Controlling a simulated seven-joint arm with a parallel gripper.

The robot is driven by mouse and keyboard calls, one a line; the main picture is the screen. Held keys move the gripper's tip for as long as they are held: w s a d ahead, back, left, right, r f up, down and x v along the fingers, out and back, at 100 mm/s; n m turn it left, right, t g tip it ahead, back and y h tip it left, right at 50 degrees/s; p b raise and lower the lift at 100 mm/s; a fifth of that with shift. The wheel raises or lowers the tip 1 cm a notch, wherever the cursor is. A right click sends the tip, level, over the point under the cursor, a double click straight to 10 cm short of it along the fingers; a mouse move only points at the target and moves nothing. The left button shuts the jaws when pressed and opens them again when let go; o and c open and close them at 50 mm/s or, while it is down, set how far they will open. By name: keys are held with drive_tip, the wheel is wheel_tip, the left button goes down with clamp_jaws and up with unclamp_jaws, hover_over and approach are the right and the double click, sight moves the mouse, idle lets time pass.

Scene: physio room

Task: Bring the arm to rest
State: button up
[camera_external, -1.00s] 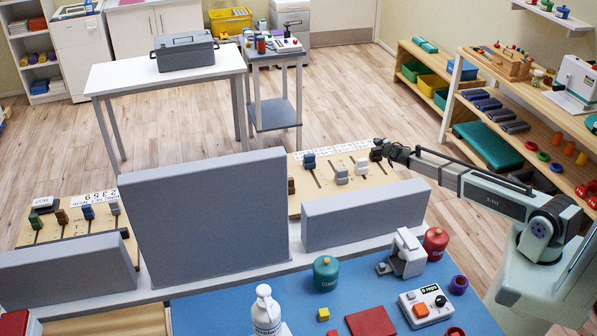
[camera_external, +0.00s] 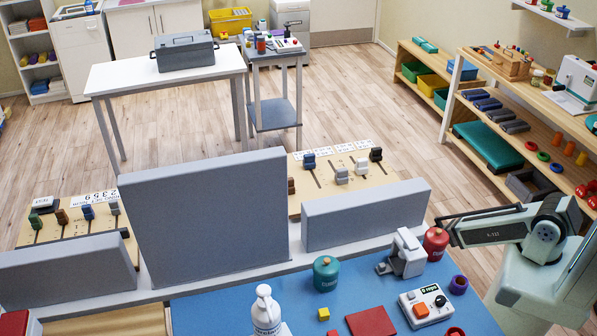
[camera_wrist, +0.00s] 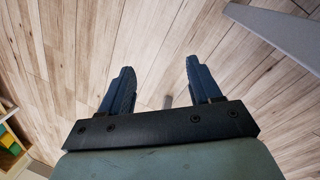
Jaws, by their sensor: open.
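My gripper (camera_wrist: 160,82) is open in the wrist view, with its two dark fingers spread apart and nothing between them. Bare wood floor shows beyond the fingertips. In the external view my arm is drawn back at the right, with its forearm roughly level. The gripper end is near the right edge of the blue table (camera_external: 400,278), close to the red canister (camera_external: 435,243). Its fingers are too small to make out there.
A low grey panel (camera_external: 365,215) and a taller one (camera_external: 205,215) stand along the table's back. Beyond the low panel lies a slotted board with several coloured sliders (camera_external: 341,176). A white device (camera_external: 405,254) and a green canister (camera_external: 326,273) stand on the table. Wooden shelves (camera_external: 455,80) are at the right.

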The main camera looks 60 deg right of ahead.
drive_tip(key=s+a+n+g+y, duration=0.1)
drive_tip(key=s+a+g, duration=0.1)
drive_tip(key=s+a, duration=0.4)
drive_tip(key=s+a+g, duration=0.3)
drive_tip(key=s+a, duration=0.4)
drive_tip(key=s, duration=0.4)
drive_tip(key=shift+s+a+r+n+y, duration=0.2)
drive_tip(key=shift+s+r+n+y, duration=0.15)
drive_tip(key=shift+r+n+y, duration=0.1)
